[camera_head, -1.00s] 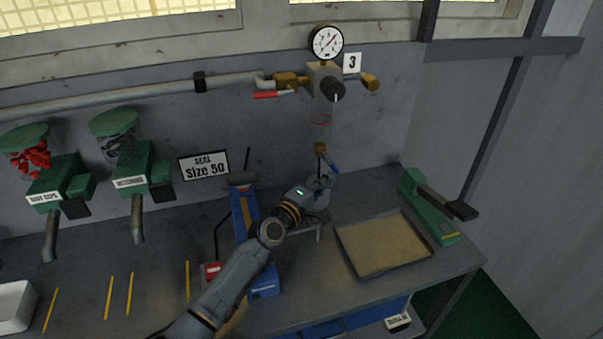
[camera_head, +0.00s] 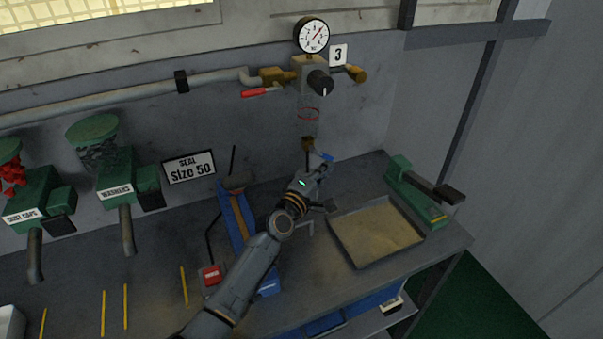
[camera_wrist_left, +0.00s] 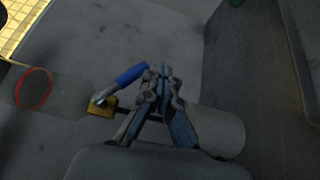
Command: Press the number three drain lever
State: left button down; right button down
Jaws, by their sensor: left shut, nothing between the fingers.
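The valve block (camera_head: 311,75) marked with a number 3 sign (camera_head: 338,55) hangs on the back wall under a round gauge (camera_head: 312,36). Below it is a clear tube with a red ring (camera_head: 308,114), ending in a brass drain fitting (camera_head: 308,143). The blue drain lever (camera_head: 327,157) sticks out right from that fitting. My left gripper (camera_head: 323,170) is shut and empty, right at the lever. In the left wrist view its fingertips (camera_wrist_left: 158,72) overlap the free end of the blue lever (camera_wrist_left: 131,74); I cannot tell whether they touch. My right gripper is not in view.
A red-handled lever (camera_head: 261,92) sits on the pipe left of the block. On the bench are a shallow tray (camera_head: 340,242), a green tool with a dark handle (camera_head: 403,180) and a blue stand (camera_head: 237,215). Green dispensers (camera_head: 116,170) hang at left.

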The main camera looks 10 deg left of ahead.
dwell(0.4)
pick_arm(q)
jog(key=shift+s, duration=0.1)
dwell(0.9)
jog(key=v, duration=1.2)
jog(key=shift+f, duration=0.1)
